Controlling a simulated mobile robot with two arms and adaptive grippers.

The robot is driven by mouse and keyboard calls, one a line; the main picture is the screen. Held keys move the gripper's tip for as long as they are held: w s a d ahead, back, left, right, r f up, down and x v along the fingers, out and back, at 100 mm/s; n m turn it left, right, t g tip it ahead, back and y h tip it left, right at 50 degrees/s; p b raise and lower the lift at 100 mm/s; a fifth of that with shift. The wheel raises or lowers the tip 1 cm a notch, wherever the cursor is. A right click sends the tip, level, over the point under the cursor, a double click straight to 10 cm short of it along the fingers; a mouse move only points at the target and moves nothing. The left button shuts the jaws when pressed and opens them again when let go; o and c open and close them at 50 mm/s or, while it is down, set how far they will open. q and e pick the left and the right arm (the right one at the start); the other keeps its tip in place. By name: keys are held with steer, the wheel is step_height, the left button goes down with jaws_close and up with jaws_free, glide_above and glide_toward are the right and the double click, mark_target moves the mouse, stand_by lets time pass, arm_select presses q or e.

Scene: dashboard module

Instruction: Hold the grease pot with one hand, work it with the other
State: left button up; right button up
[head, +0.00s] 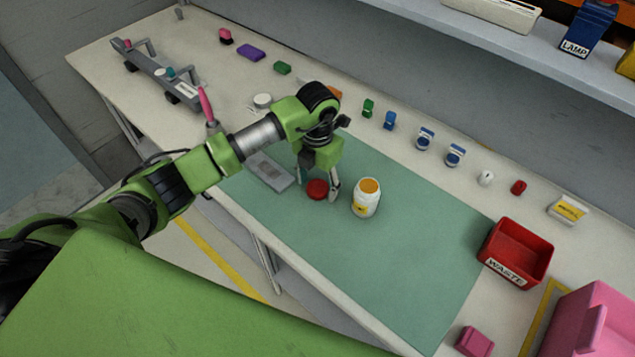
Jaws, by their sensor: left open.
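The grease pot (362,206), a white jar with a yellow label, stands upright on the green mat (400,258). Its top shows a round orange surface. A red round disc (317,190), which looks like a lid, is just left of the pot, apart from it. My left gripper (318,192) points down with its fingers spread on either side of the red disc. Its jaws are open. I cannot tell whether the disc rests on the mat or whether a finger touches it. My right gripper is not in view.
A red waste bin (515,253) stands at the right, with a pink box (590,325) nearer. A grey flat plate (269,171) lies left of my gripper. Small coloured parts line the table's back. A long grey module (155,72) sits far left. The mat's front right is clear.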

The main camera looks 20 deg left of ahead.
mark_target(317, 188)
arm_select(q)
steer(key=shift+r, duration=0.45)
step_height(317, 188, up, 11)
steer(key=b, duration=0.3)
steer(key=shift+r, duration=0.2)
